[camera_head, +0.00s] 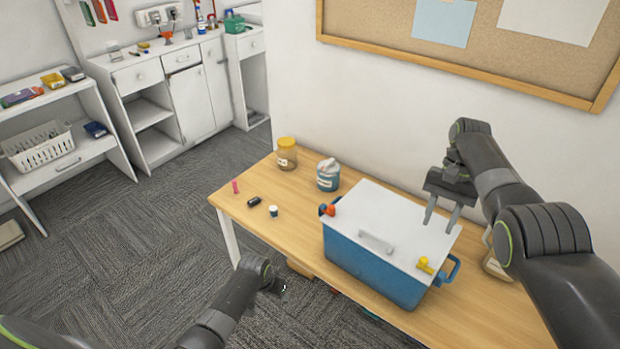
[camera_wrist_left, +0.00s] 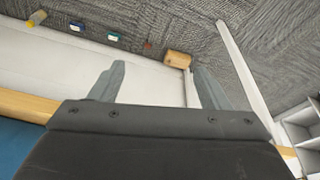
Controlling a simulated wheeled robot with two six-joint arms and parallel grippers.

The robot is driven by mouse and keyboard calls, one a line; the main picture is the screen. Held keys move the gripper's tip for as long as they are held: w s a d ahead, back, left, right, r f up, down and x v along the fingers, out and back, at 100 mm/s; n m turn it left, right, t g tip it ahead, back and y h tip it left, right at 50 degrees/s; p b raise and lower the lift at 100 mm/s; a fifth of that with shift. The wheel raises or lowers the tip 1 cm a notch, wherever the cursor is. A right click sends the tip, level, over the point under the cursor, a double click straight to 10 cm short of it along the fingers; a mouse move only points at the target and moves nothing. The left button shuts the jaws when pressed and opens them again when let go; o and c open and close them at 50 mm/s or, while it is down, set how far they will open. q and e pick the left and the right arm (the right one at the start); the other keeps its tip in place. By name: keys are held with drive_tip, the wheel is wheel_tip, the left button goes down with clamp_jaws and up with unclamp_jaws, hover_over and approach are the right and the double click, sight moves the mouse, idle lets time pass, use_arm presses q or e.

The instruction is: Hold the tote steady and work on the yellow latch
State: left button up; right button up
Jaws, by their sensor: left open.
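The blue tote (camera_head: 365,271) with a white lid (camera_head: 385,215) stands on the wooden table, lid down. The yellow latch (camera_head: 425,265) is at the lid's near right corner; its exact setting is too small to tell. A red latch (camera_head: 328,210) is at the left side. My right gripper (camera_head: 442,214) is open and empty, pointing down over the lid's right part, clear of the yellow latch. My left gripper (camera_head: 277,284) is low in front of the table, left of the tote and apart from it. In the left wrist view its fingers (camera_wrist_left: 160,86) are wide apart with nothing between them.
On the table (camera_head: 300,228) behind and left of the tote are a yellow-lidded jar (camera_head: 287,154), a blue tub (camera_head: 328,176), a pink item (camera_head: 235,186), a black item (camera_head: 254,201) and a small cup (camera_head: 273,211). The table's front right is clear. A wall with a corkboard (camera_head: 470,45) stands behind.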

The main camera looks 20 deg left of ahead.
use_arm(q)
drive_tip(key=w+d+r, duration=0.2)
drive_tip(key=w+r, duration=0.5)
drive_tip(key=r, duration=0.2)
drive_tip(key=m+t+h, duration=0.1)
drive_tip(key=m, duration=0.1)
approach(325, 214)
drive_tip(key=s+a, duration=0.3)
wheel_tip(325, 214, up, 10)
drive_tip(key=d+m, duration=0.2)
drive_tip(key=x, duration=1.7)
drive_tip(key=shift+w+d, duration=0.2)
drive_tip(key=shift+w, duration=0.05)
clamp_jaws()
use_arm(e)
drive_tip(key=shift+o, duration=0.5)
